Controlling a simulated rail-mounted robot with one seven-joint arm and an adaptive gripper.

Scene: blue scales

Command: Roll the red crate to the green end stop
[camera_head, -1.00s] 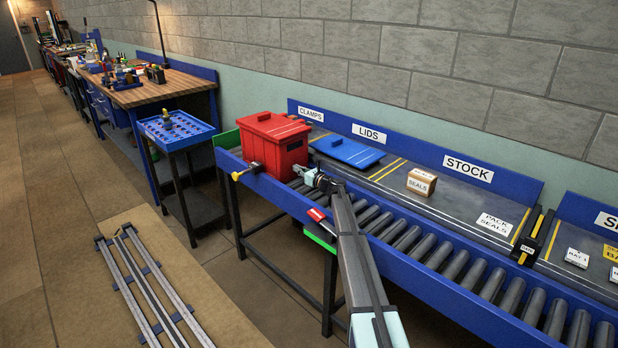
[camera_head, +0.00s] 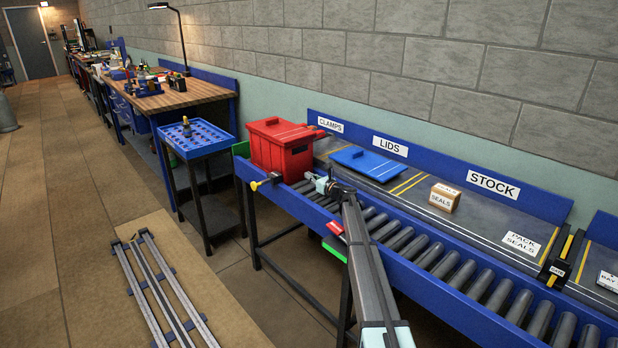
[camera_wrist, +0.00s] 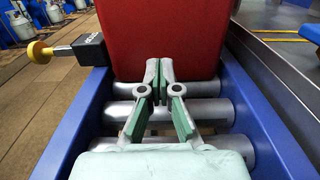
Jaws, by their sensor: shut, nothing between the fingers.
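The red crate (camera_head: 282,148) stands upright at the far left end of the roller conveyor (camera_head: 420,245). The green end stop (camera_head: 241,149) shows just past the crate's far side, partly hidden by it; I cannot tell whether they touch. My gripper (camera_head: 318,180) is at the crate's near side, low over the rollers. In the wrist view my gripper (camera_wrist: 159,74) is shut and empty, its fingertips at the face of the red crate (camera_wrist: 175,35), touching or very close. The end stop is hidden there.
A yellow-knobbed plunger (camera_head: 265,182) sits on the front rail beside the crate; it also shows in the wrist view (camera_wrist: 38,51). A blue lid (camera_head: 358,158) and a seals box (camera_head: 444,197) lie on the shelf behind. The rollers right of my gripper are clear.

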